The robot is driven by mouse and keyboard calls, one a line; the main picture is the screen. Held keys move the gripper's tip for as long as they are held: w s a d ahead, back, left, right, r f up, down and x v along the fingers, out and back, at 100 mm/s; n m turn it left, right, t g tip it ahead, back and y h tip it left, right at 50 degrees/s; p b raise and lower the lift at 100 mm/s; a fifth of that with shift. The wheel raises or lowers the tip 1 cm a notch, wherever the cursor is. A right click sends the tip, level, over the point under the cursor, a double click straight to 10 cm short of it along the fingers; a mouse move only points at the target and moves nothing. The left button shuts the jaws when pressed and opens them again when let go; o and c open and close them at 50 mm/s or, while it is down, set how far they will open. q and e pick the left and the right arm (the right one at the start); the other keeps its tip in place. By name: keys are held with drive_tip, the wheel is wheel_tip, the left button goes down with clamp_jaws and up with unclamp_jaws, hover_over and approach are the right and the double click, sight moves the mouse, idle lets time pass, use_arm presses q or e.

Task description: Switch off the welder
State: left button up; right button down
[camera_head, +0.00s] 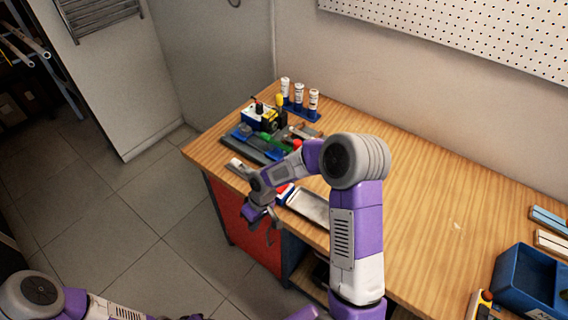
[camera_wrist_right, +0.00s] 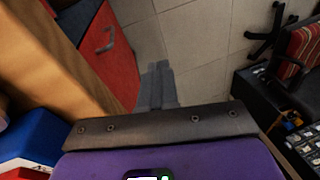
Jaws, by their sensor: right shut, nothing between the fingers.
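My right gripper (camera_head: 262,218) hangs in front of the workbench's near edge, at its left part, with its fingers pointing down. In the right wrist view its two fingers (camera_wrist_right: 157,86) are together, with nothing between them, above the floor. A blue, white and red object (camera_head: 284,194) lies on the bench just behind the gripper, partly hidden by my arm. It also shows in the right wrist view (camera_wrist_right: 32,138), apart from the fingers. I cannot tell for sure whether this is the welder. No switch can be made out. My left gripper is outside the head view.
The wooden bench (camera_head: 430,205) has a red cabinet door (camera_head: 243,235) below. A grey tray (camera_head: 312,206) lies near my right arm. Tools and a yellow-black device (camera_head: 268,116) crowd the far left, beside white bottles (camera_head: 299,94). A blue bin (camera_head: 530,280) stands right. The middle is clear.

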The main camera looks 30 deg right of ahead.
use_arm(q)
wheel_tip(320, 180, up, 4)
drive_tip(key=p, duration=0.2)
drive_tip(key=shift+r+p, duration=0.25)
drive_tip(key=shift+p, duration=0.15)
use_arm(e)
drive_tip(key=w+d+r+h, duration=0.1)
drive_tip(key=d+r, duration=0.3)
drive_tip(key=r, duration=0.3)
drive_tip(key=w+d+r+n+h, duration=0.1)
drive_tip(key=d+r, duration=0.3)
drive_tip(key=r, duration=0.4)
drive_tip(key=w+d+r+h, duration=0.1)
drive_tip(key=d+r, duration=0.3)
drive_tip(key=r, duration=0.4)
drive_tip(key=shift+w+r+h, duration=0.2)
drive_tip(key=shift+w+h, duration=0.1)
drive_tip(key=shift+h, duration=0.3)
drive_tip(key=f, duration=0.4)
drive_tip(key=d+f+b, duration=0.1)
drive_tip(key=f, duration=0.4)
drive_tip(key=f+b, duration=0.1)
drive_tip(key=f, duration=0.3)
drive_tip(key=shift+w+d+f, duration=0.25)
drive_tip(key=shift+w+f, duration=0.1)
drive_tip(key=shift+f, duration=0.05)
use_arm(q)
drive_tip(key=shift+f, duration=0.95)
use_arm(e)
drive_tip(key=shift+f, duration=0.1)
